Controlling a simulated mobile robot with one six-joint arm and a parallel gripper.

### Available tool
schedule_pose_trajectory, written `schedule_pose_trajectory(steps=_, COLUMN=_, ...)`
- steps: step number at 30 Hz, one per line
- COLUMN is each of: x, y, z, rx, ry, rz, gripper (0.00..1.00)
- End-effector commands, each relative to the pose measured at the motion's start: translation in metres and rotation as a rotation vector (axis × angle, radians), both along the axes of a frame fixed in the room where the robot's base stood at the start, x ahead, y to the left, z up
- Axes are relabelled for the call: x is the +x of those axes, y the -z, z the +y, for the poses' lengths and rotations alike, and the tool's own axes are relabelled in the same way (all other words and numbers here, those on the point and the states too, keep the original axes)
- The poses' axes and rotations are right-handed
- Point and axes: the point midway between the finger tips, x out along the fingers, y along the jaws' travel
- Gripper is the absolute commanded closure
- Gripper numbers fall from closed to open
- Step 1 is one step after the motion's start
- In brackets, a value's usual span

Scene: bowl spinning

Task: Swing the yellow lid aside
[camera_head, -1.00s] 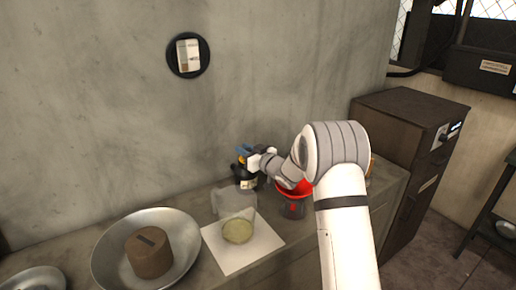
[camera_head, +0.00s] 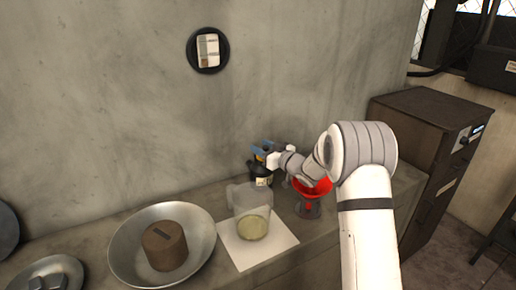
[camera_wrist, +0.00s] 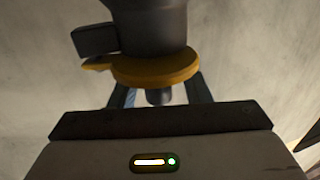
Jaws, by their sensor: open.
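The yellow lid (camera_wrist: 158,68) is a flat round disc with a small tab on its left, on the underside of a dark cylindrical device (camera_wrist: 150,25) in the wrist view. A short dark spout hangs below it. My gripper (camera_wrist: 158,92) is open, with one finger on each side below the lid. Whether either finger touches the lid cannot be told. In the head view the device is a small black body (camera_head: 261,178) near the wall, and my gripper (camera_head: 263,155) is at its upper part. The lid is mostly hidden there.
A metal bowl (camera_head: 123,250) holds a brown block (camera_head: 165,246). A cabinet (camera_head: 428,125) stands at right.

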Motion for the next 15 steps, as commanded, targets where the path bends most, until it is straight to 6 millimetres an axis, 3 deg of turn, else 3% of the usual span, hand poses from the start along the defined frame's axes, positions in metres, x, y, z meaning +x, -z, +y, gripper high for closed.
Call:
schedule_pose_trajectory(steps=5, x=0.0, y=-0.015, z=0.0, rx=-0.001, ry=0.0, rz=-0.004, gripper=0.57)
schedule_pose_trajectory(steps=15, x=-0.002, y=-0.079, z=0.0, rx=-0.001, ry=0.0, rz=-0.002, gripper=0.57)
